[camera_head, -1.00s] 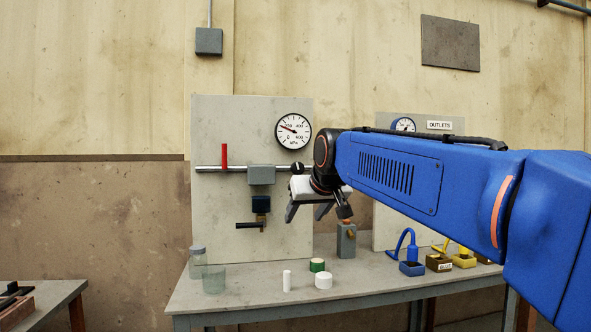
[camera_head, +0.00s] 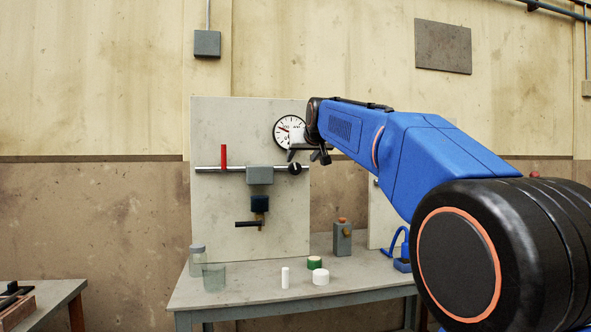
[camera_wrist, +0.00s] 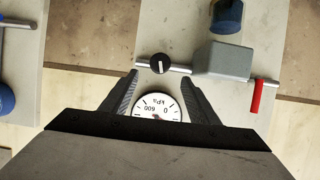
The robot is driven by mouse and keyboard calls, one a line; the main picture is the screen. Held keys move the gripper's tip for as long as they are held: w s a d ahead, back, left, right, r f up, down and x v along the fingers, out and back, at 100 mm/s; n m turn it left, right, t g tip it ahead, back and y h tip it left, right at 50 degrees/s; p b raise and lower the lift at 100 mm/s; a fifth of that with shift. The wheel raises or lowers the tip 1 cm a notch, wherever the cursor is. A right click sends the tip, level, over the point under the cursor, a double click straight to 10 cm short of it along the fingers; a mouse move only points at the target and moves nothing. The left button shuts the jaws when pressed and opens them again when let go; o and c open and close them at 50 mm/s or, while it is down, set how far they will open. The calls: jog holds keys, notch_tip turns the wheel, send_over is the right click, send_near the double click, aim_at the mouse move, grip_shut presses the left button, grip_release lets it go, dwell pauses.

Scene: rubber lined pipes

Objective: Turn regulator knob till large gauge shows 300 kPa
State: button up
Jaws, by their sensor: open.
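The large white gauge (camera_head: 286,131) is mounted at the upper right of the grey panel, its right part hidden by my wrist in the head view. Its needle appears to point to the upper left; I cannot read an exact value. My gripper (camera_head: 307,156) is open and empty in front of the panel, above the knob.
A red lever (camera_head: 224,157) and a grey block (camera_head: 259,174) are on the same pipe, left of the knob. A dark blue part (camera_head: 260,203) hangs below the block. Jars, tape rolls and a grey box (camera_head: 342,239) stand on the bench below.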

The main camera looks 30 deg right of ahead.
aim_at(296, 168)
jog(key=x, duration=1.1)
jog(key=c, duration=1)
